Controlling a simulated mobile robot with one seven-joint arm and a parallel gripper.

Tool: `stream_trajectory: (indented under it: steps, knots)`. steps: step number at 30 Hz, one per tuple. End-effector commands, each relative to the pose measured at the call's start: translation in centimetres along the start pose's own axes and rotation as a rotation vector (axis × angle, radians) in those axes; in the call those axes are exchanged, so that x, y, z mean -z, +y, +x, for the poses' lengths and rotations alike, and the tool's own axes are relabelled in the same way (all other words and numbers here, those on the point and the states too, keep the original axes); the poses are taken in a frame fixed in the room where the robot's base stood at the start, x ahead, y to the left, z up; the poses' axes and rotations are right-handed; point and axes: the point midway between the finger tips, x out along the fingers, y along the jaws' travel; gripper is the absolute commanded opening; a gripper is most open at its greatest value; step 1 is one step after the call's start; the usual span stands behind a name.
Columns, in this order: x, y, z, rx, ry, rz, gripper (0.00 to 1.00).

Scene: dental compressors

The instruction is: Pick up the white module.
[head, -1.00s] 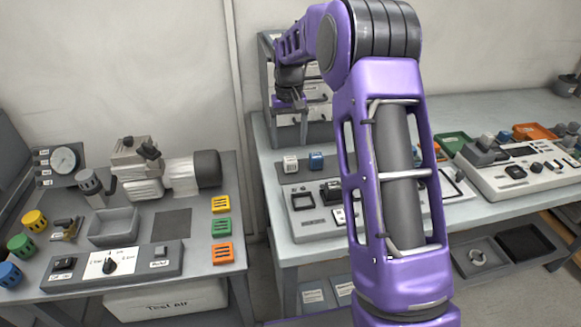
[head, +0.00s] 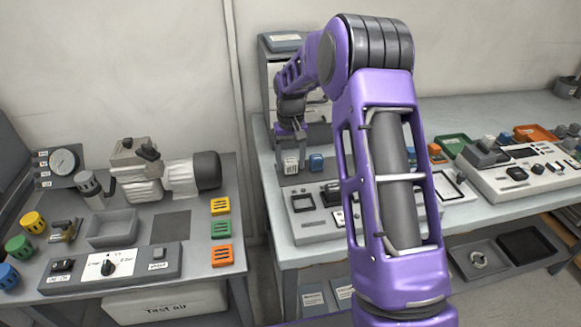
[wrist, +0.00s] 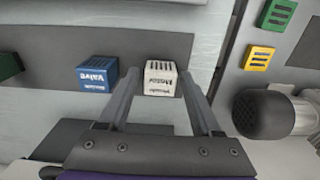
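The white module (wrist: 160,79) is a small slotted block with dark lettering. It stands on a dark grey strip (wrist: 50,40), beside a blue module (wrist: 97,75). In the wrist view my gripper (wrist: 158,90) is open, with one finger on each side of the white module; I cannot tell whether either finger touches it. In the head view my gripper (head: 291,140) is directly over the white module (head: 290,166), and the blue module (head: 316,162) stands just to its right.
A control panel (head: 320,224) lies in front of the modules on the right bench. A grey drawer cabinet (head: 283,42) stands behind. The left bench holds a motor unit (head: 180,176) and yellow, green and orange modules (head: 221,229) near its right edge.

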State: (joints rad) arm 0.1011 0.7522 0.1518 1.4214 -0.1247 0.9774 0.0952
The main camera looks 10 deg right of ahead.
Motion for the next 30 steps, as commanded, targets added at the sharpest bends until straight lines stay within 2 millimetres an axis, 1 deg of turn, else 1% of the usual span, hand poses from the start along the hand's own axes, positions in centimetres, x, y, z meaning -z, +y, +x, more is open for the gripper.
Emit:
stream_trajectory:
  steps: [1, 10, 20, 23, 26, 30]
  knots:
    - [0.0, 0.0, 0.0, 0.000, 0.000, 0.000, 0.55]
    - [0.0, 0.0, 0.0, 0.000, 0.000, 0.000, 0.01]
    - [0.0, 0.0, -0.3, 0.000, 0.001, 0.000, 0.00]
    - [0.1, 0.0, -1.4, 0.000, 0.004, 0.000, 0.00]
    - [0.1, 0.0, -3.3, 0.000, 0.004, 0.000, 0.00]
    - [0.1, 0.0, -6.3, 0.000, 0.004, 0.000, 0.00]
